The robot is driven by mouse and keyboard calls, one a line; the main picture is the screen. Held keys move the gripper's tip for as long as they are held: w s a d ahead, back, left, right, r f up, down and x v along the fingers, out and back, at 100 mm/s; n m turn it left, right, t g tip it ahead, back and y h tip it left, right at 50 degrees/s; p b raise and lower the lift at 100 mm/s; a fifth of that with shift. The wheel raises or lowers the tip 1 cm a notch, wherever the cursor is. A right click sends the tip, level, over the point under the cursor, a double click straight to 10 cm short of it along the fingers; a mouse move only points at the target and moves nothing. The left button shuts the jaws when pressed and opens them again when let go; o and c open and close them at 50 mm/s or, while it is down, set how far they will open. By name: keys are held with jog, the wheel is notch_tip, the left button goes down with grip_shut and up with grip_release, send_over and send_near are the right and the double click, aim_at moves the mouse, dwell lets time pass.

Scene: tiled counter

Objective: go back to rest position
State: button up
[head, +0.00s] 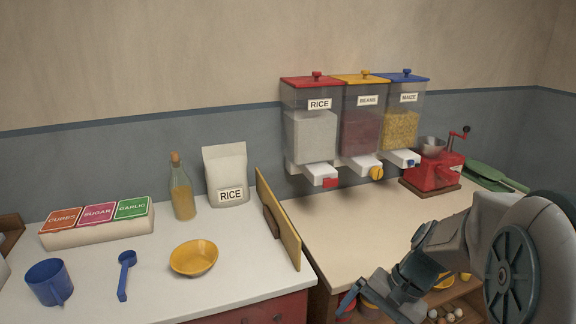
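My arm comes in from the right edge in the head view. My gripper (378,290) hangs low at the bottom, in front of the right counter's front edge. One bluish finger shows at its left side. The rest of the fingers is cut off or hidden, so I cannot tell whether it is open or shut. I see nothing held in the part that shows.
The left counter holds a blue cup (49,282), blue scoop (124,275), yellow bowl (194,258), spice box (98,232), bottle (182,196) and rice bag (226,177). A wooden board (279,222) stands upright between counters.

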jog(key=s+r+n+t+h+p, duration=0.3)
jog(key=s+r+n+h+p, duration=0.2)
jog(key=r, duration=0.8)
jog(key=shift+a+n+t+p, duration=0.4)
jog(key=shift+n+p, duration=0.5)
jog(key=shift+n, duration=0.1)
